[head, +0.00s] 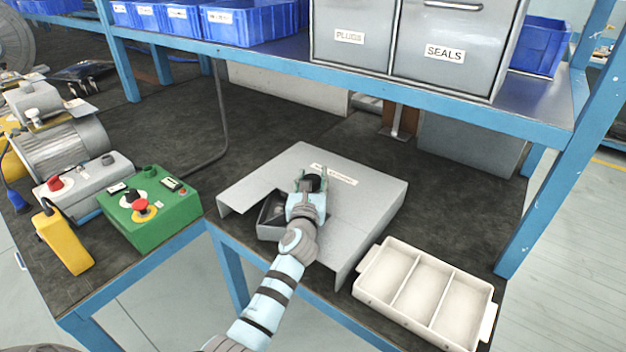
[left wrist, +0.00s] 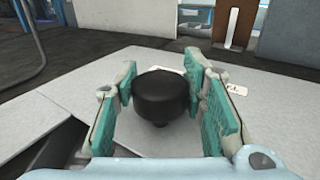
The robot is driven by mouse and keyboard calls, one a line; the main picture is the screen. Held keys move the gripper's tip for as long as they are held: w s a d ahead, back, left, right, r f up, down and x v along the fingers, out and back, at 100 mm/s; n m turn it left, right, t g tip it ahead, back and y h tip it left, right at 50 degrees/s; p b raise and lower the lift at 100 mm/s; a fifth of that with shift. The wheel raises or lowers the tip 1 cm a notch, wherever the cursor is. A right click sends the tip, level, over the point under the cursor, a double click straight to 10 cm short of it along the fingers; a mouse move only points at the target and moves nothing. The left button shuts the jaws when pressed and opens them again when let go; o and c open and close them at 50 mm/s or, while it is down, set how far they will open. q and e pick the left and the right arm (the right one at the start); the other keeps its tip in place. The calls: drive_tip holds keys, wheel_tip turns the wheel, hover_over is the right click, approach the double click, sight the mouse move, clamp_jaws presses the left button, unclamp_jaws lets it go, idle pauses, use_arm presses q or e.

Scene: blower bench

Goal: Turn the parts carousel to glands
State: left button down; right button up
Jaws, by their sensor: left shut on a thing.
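The parts carousel (head: 370,190) is a low grey metal housing on the dark bench top, with a white label whose print I cannot read. A cut-out at its front left shows part of a dark compartment (head: 268,218); its contents are partly hidden by my arm. A black round knob (left wrist: 160,95) stands on top of the cover. My left gripper (head: 313,180) is shut on this knob, with teal finger pads on both sides of it in the left wrist view. My right gripper is not in view.
A white three-compartment tray (head: 365,290) sits right of the carousel, near the front edge. A green control box (head: 170,228) with a red button and a yellow pendant (head: 66,240) lie left. A blue shelf edge (head: 450,95) with PLUGS and SEALS bins overhangs behind.

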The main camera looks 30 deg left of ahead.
use_arm(q)
drive_tip(key=c, duration=1)
unclamp_jaws()
drive_tip(key=shift+s+f, duration=0.1)
drive_tip(key=shift+f, duration=0.05)
wheel_tip(320, 180, up, 10)
drive_tip(key=shift+r, duration=0.1)
